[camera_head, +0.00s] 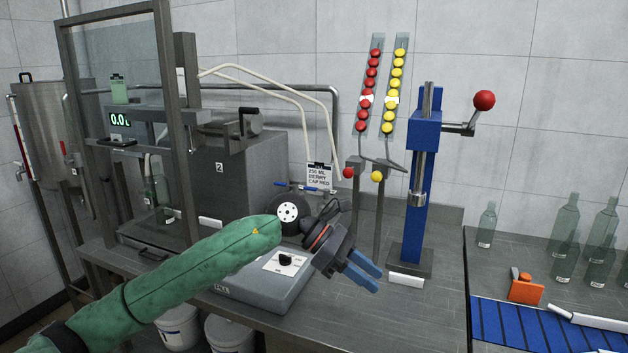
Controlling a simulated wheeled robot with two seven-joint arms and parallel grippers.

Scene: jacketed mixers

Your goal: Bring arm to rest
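My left arm, in a green sleeve, reaches in from the lower left across the bench. Its gripper (366,279) has two blue fingers that point right and slightly down. The fingers look a little apart, with nothing between them. My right gripper is out of view.
A red-knobbed lever (484,100) sticks out from the press. Cap chutes (368,85) stand behind. A framed filling station (183,130) is at left.

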